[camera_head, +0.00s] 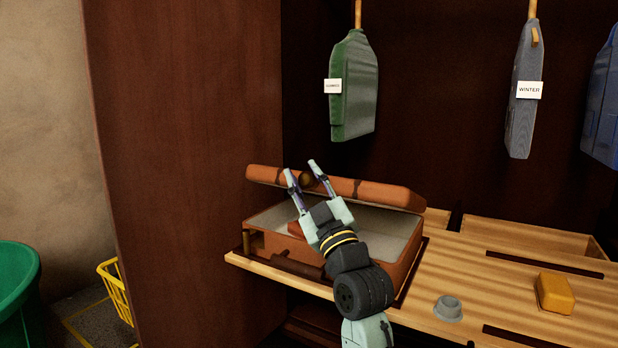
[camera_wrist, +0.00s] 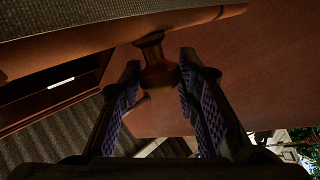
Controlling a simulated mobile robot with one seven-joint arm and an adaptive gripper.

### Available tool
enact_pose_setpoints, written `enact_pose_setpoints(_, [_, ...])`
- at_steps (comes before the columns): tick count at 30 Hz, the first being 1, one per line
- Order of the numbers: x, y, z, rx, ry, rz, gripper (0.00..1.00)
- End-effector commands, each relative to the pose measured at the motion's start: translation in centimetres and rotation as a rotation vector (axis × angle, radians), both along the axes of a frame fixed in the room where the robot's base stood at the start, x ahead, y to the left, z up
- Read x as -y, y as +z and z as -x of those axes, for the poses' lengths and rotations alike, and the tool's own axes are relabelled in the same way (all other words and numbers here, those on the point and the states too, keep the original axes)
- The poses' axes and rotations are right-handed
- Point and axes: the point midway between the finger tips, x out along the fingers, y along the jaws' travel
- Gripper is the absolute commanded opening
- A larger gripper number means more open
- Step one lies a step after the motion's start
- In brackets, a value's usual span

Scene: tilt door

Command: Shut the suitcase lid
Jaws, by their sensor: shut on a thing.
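The orange-brown suitcase (camera_head: 405,268) stands on a slatted wooden shelf, its pale grey inside showing. Its lid (camera_head: 380,194) is partly open, with a gap between the lid's edge and the body's rim. My gripper (camera_head: 303,170) reaches up over the suitcase to the lid's near edge, its fingers on either side of a brown knob (camera_head: 306,181). In the wrist view my gripper (camera_wrist: 160,66) is shut on this knob (camera_wrist: 154,58), below the lid's edge (camera_wrist: 105,38). My arm hides part of the suitcase's front and inside.
A dark wooden panel (camera_head: 185,150) stands close at left. A green garment (camera_head: 355,88) and a grey one labelled WINTER (camera_head: 524,110) hang above.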

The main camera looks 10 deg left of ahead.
Motion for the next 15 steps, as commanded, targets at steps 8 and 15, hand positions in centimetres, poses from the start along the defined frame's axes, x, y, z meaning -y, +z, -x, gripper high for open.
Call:
enact_pose_setpoints(8, [-0.13, -1.76, -0.46, -0.015, 0.004, 0.002, 0.00])
enact_pose_setpoints(15, [-0.06, -1.67, -0.47, -0.014, 0.002, 0.002, 0.00])
